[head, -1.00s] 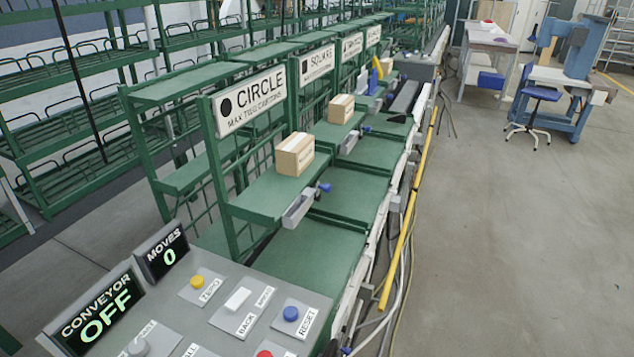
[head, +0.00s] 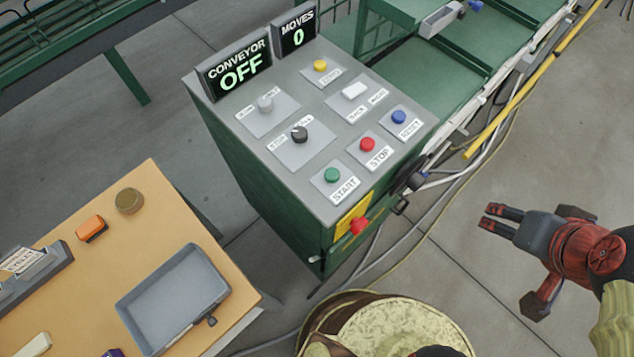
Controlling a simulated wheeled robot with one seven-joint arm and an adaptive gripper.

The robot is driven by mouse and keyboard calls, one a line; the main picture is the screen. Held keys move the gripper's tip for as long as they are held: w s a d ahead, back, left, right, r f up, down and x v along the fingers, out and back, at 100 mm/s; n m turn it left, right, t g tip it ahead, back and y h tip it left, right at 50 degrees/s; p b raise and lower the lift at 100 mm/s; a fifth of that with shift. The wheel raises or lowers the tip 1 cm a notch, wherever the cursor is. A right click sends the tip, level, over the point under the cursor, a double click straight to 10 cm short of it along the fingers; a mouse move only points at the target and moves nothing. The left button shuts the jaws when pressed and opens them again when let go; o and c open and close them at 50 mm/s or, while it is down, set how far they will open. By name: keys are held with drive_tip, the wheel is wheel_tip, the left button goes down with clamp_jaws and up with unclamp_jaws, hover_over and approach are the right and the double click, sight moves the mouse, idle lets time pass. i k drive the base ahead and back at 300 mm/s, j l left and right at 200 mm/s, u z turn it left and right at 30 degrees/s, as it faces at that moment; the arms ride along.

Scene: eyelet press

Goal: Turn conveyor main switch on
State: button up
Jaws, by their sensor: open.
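The conveyor control cabinet (head: 235,165) is a green box with a grey sloping top, seen in the head view. A red rotary handle (head: 359,226) on a yellow plate (head: 346,222) sits on its front side, below the top's edge; it looks like the main switch. The conveyor display (head: 238,70) reads OFF. My gripper (head: 489,217) is to the right of the red handle, well apart from it. It is open and empty, its fingers pointing left.
The top carries green START (head: 331,174), red STOP (head: 367,144) and blue RESET (head: 398,117) buttons, plus a black knob (head: 299,134). Cables (head: 440,205) lie on the floor right of the cabinet. A wooden table (head: 165,205) with a grey tray (head: 190,255) stands lower left.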

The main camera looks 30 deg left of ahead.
sight(358, 225)
drive_tip(key=k+j+u, duration=0.15)
drive_tip(key=u, duration=0.3)
drive_tip(key=j+u, duration=0.3)
drive_tip(key=u, duration=0.15)
drive_tip(key=k, duration=0.05)
